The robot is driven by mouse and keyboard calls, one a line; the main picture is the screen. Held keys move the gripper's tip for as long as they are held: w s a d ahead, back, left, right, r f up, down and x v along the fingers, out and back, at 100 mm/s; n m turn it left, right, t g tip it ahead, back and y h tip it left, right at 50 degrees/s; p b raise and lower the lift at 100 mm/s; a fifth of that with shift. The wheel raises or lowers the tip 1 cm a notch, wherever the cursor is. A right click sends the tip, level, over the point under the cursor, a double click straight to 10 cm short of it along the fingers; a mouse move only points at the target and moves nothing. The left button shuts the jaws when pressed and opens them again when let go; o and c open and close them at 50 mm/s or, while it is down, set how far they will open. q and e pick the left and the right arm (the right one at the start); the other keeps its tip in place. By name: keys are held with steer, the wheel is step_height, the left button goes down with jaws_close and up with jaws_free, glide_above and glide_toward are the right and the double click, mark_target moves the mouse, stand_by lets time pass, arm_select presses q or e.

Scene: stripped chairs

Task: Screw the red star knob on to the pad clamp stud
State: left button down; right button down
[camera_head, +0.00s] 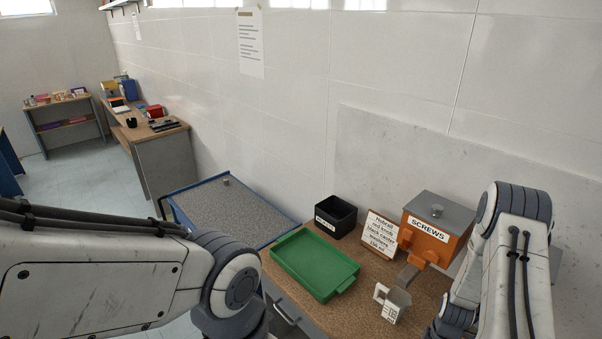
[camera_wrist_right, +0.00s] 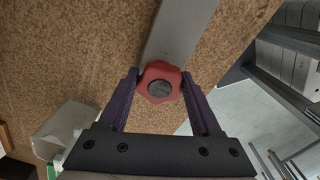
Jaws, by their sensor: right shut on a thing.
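The red star knob (camera_wrist_right: 147,79) is between the two purple fingers of my right gripper (camera_wrist_right: 161,84) in the right wrist view. The gripper is shut on it. The knob has a dark grey round centre and overlaps the end of a flat grey bar (camera_wrist_right: 182,28). I cannot make out the clamp stud, or whether the knob touches the bar. In the head view, my right arm comes in from the right and its gripper and the knob are hidden. A small whitish bracket-like part (camera_head: 394,303) stands on the bench nearby. My left gripper is out of view.
A green tray (camera_head: 341,287), a black bin (camera_head: 335,217), a lettered card (camera_head: 380,235) and an orange screws box (camera_head: 432,240) stand on the brown bench. A grey-topped blue cart (camera_head: 225,210) is beyond. The wall closes off the back.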

steer(key=m, duration=0.3)
steer(key=shift+m+p, duration=0.3)
steer(key=shift+p, duration=0.05)
steer(key=shift+f+m, duration=0.15)
steer(key=shift+m, duration=0.85)
